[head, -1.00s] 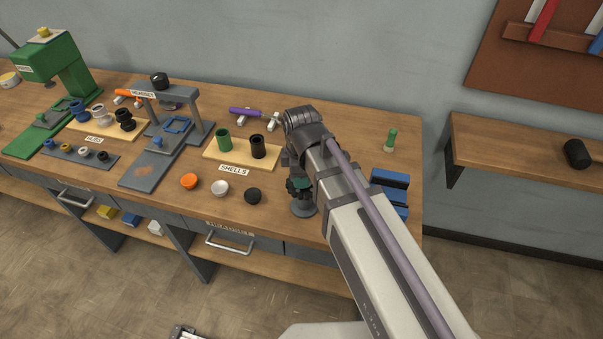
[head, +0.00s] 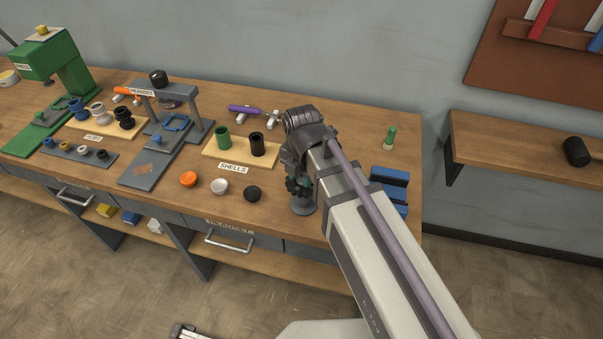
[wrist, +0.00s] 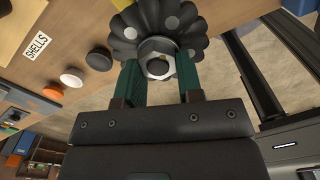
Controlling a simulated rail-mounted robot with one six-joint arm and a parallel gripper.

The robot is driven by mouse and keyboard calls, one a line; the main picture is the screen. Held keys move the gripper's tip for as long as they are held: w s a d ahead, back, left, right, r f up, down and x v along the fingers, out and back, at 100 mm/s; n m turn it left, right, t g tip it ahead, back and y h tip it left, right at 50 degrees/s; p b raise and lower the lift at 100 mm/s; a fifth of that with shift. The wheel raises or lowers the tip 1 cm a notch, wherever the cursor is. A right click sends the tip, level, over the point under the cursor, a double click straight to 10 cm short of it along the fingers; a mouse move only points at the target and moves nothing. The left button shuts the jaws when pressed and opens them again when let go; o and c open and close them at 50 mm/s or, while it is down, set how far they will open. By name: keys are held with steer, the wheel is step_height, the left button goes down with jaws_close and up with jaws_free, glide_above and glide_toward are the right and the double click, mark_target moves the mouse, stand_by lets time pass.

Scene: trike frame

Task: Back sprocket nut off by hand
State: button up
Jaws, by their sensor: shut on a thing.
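In the wrist view a grey nut with a pale centre (wrist: 157,66) sits in front of a dark, scalloped sprocket (wrist: 128,22). My gripper (wrist: 158,76) has its two green fingers on either side of the nut, closed on it. I cannot tell how far the nut is threaded on.
A SHELLS board (head: 240,149) with a green and a black cup lies left of the stand. Orange (head: 188,179), white (head: 219,186) and black (head: 252,193) caps lie nearer. Blue blocks (head: 389,178) sit to the right. A green-topped peg (head: 390,138) stands behind them.

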steer(key=shift+s+d+n, duration=0.1)
steer(key=shift+n, duration=1.1)
steer(key=o, duration=0.9)
steer(key=shift+o, duration=0.2)
step_height(320, 180, up, 11)
steer(key=p, duration=1)
steer(key=shift+f+p, duration=0.15)
steer(key=shift+p, duration=0.25)
